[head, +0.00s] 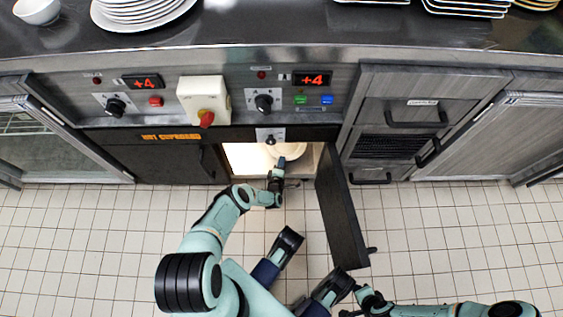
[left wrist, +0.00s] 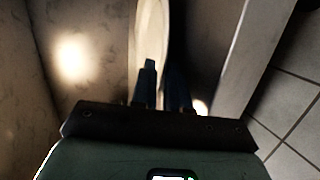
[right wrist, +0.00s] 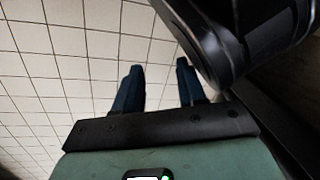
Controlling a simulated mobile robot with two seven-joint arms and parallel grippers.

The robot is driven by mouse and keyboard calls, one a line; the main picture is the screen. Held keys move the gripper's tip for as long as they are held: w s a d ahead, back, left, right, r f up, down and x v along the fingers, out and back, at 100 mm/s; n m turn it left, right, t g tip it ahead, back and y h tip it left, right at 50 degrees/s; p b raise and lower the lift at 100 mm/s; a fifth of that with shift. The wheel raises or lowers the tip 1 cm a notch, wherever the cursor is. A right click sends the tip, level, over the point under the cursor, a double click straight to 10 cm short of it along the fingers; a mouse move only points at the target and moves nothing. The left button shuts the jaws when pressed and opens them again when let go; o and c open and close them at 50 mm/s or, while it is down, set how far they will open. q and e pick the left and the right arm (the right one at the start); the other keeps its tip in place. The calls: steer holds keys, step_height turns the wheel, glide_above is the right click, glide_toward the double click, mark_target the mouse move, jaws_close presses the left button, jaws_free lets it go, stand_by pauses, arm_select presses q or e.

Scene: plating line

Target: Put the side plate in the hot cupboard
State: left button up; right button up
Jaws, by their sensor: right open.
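The side plate (head: 291,150) is pale and round, inside the lit opening of the hot cupboard (head: 237,158). In the left wrist view the plate (left wrist: 152,32) stands edge-up between the fingers. My left gripper (head: 280,164) reaches into the opening and is shut on the plate's near edge. Whether the plate touches the cupboard floor cannot be told. The cupboard door (head: 342,210) hangs open to the right of the opening. My right gripper (right wrist: 153,68) is open and empty, low over the tiles, away from the cupboard.
A closed dark panel (head: 150,163) lies left of the opening. Drawers (head: 402,112) stand to the right. The counter (head: 270,28) above carries plate stacks (head: 140,8) and a bowl (head: 37,10).

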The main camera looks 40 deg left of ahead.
arm_select(q)
steer(key=shift+p+v, duration=0.7)
steer(key=shift+v, duration=0.4)
steer(key=shift+s+d+r+p, duration=0.45)
steer(key=shift+s+r+p, duration=0.15)
steer(key=shift+s+p, duration=0.2)
arm_select(e)
steer(key=w+a+r+t, duration=0.1)
steer(key=w+r, duration=0.2)
steer(key=r, duration=0.2)
arm_select(q)
steer(key=p+v, duration=0.3)
steer(key=v, duration=0.4)
steer(key=shift+f, duration=0.2)
arm_select(e)
steer(key=s+a+r+g+y, duration=0.1)
steer(key=s+a+r, duration=0.2)
steer(key=s, duration=0.3)
steer(key=shift+a+r+n+g, duration=0.2)
steer(key=shift+r+n+g, duration=0.2)
steer(key=shift+r, duration=0.25)
arm_select(q)
steer(key=shift+s, duration=0.1)
